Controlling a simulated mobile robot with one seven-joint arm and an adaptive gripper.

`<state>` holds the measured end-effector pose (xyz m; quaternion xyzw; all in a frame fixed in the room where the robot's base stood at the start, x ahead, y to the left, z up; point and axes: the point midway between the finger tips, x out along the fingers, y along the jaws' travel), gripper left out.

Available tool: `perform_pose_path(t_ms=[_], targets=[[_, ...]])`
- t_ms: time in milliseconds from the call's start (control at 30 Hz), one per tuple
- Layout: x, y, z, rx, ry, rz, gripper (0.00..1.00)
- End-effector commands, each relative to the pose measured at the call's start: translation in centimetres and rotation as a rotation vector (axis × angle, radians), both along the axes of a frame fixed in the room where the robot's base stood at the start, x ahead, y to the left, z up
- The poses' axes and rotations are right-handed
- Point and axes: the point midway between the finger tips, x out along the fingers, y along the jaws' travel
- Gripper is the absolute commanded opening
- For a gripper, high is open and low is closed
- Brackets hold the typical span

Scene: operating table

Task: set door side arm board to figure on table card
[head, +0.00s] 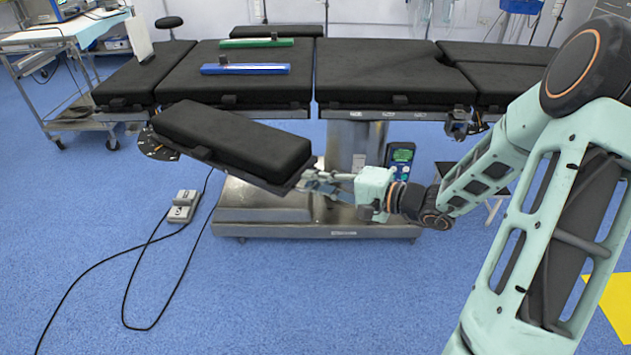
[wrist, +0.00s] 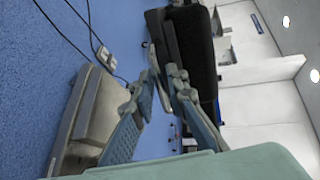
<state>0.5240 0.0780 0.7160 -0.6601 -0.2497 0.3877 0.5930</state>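The arm board (head: 235,138), a thick black pad on a thin plate, juts out from the near left side of the operating table (head: 395,75). It angles toward the front right. A dark dial with pale marks (head: 158,146) shows under its left end. My gripper (head: 308,182) is at the board's right end, its fingers close together on the plate edge. In the wrist view the fingertips (wrist: 162,76) meet the edge of the board (wrist: 195,50). A white upright card (head: 138,37) stands on the table's left end. No figure on it is readable.
Green (head: 256,43) and blue (head: 245,69) bars lie on the table pads. The steel table base (head: 270,205) is below the board. A grey foot pedal (head: 184,206) with black cables lies on the floor. A trolley (head: 55,40) stands back left. Floor at front left is otherwise open.

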Motion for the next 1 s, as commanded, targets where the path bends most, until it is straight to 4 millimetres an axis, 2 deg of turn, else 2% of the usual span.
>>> perform_pose_path(t_ms=[133,233,500,700,1000], targets=[[-0.2,-0.4,0.1,-0.001,-0.001,-0.001,0.14],[-0.9,-1.5,0.4,-0.002,-0.002,-0.002,0.14],[-4.2,-6.1,1.6,-0.001,0.0,-0.005,0.14],[-6.1,-8.6,2.3,0.0,-0.001,-0.003,0.14],[-6.9,-9.5,2.6,0.0,0.0,0.0,0.14]])
